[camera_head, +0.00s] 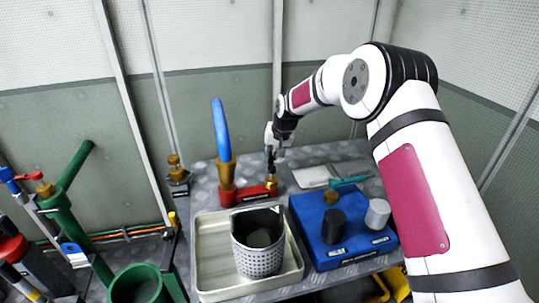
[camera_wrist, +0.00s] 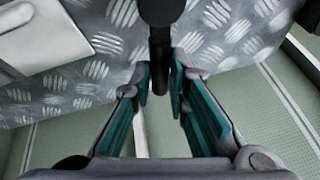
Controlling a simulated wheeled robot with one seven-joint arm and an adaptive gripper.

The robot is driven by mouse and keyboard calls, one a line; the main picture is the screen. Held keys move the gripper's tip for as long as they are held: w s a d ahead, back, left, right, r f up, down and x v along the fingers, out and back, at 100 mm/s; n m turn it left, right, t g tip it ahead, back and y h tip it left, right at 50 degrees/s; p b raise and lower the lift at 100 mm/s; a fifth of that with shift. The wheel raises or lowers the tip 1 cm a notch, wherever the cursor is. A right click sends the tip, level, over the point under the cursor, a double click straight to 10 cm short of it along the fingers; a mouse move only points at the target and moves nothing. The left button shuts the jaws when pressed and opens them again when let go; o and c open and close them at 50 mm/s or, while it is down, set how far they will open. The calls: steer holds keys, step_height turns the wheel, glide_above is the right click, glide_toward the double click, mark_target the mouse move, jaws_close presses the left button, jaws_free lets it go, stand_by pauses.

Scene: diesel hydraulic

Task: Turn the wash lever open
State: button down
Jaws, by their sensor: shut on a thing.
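The wash station has a red base (camera_head: 250,192) on the metal bench, with a blue hose (camera_head: 221,130) rising from a brass nozzle at its left and a brass valve (camera_head: 271,183) at its right. My gripper (camera_head: 270,160) reaches down over the valve. In the wrist view, the black wash lever (camera_wrist: 159,45) stands between the teal finger pads of my gripper (camera_wrist: 161,82), which is shut on it. The fingers cover part of the lever. Its exact turn angle is hard to tell in the head view.
A metal tray (camera_head: 208,262) holds a grey perforated basket (camera_head: 258,262) in front of the station. A blue block (camera_head: 350,250) with a black and a grey cylinder stands to the right. A pale flat plate (camera_head: 311,177) lies behind it. Green pipework (camera_head: 75,225) is at left.

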steer(key=s+d+m+g+h, duration=0.1)
steer(key=s+d+m+h, duration=0.3)
steer(key=m, duration=1.1)
steer(key=shift+s+d+m+h, duration=0.35)
steer(key=shift+d+h, duration=0.4)
steer(key=shift+h, duration=0.45)
steer(key=shift+f, duration=0.15)
steer(key=c, duration=1.6)
jaws_free()
steer(key=shift+o, duration=0.2)
steer(key=v, duration=1.2)
